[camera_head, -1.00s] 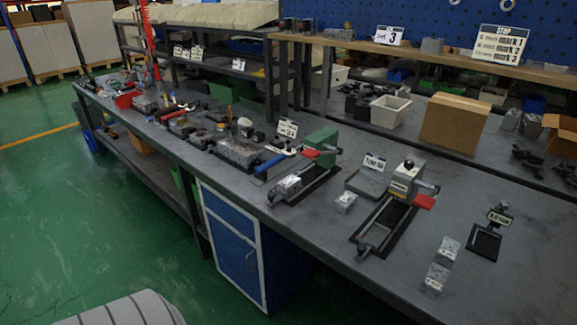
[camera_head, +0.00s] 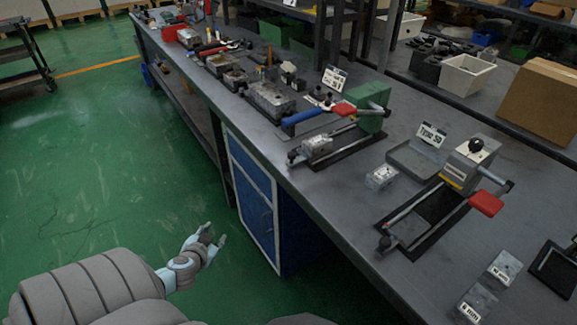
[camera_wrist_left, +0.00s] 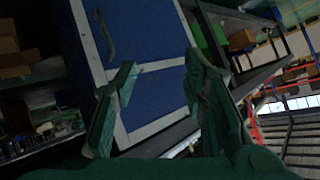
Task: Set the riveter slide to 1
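I cannot tell for sure which bench device is the riveter. One device has a green block (camera_head: 372,104), a blue-and-red lever (camera_head: 318,114) and a small grey metal block (camera_head: 317,146) on a dark rail. To its right, a grey device (camera_head: 468,164) has a black knob, a red handle (camera_head: 486,203) and a long dark rail base (camera_head: 425,221). No slide numbers are readable. My left gripper (camera_head: 212,236) is open and empty over the floor, in front of the bench and well apart from both devices. Its spread fingers show in the left wrist view (camera_wrist_left: 160,66). My right gripper is out of view.
A blue cabinet (camera_head: 250,205) with white edges stands under the bench (camera_head: 330,215), near my left gripper. A "Type 50" sign (camera_head: 431,135), a grey tray (camera_head: 412,160) and small metal blocks (camera_head: 504,267) lie around the devices. The green floor (camera_head: 90,185) is clear.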

